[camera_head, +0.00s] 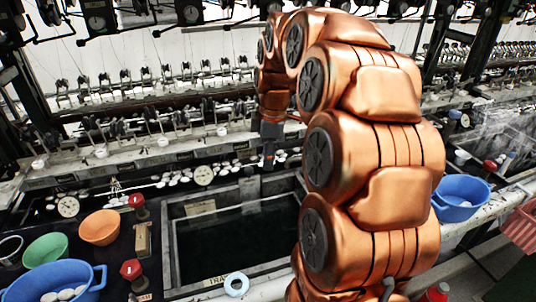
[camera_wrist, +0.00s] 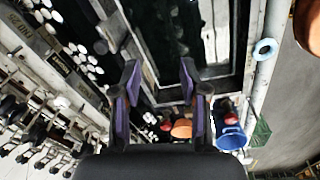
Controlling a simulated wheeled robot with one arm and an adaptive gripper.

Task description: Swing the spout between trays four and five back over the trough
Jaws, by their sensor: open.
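My gripper (camera_head: 268,155) hangs at the far side of a dark, water-filled basin (camera_head: 181,257), partly hidden by my copper arm in the head view. In the wrist view my gripper (camera_wrist: 158,78) shows two purple-sided fingers spread apart with nothing between them. Beyond the fingers are the basin's dark water and pale rim. A pale ledge with several white cocoons (camera_wrist: 85,58) runs to the left of the fingers. I cannot make out for certain which part is the spout or which trays are four and five. My arm hides part of the ledge.
A light-blue ring (camera_head: 236,285) lies on the front ledge. An orange bowl (camera_head: 100,228), a green bowl (camera_head: 46,249) and a blue basin (camera_head: 85,292) stand left, near red-topped knobs (camera_head: 131,269). Another blue basin (camera_head: 461,212) stands right. Reeling machinery (camera_head: 150,80) lines the back.

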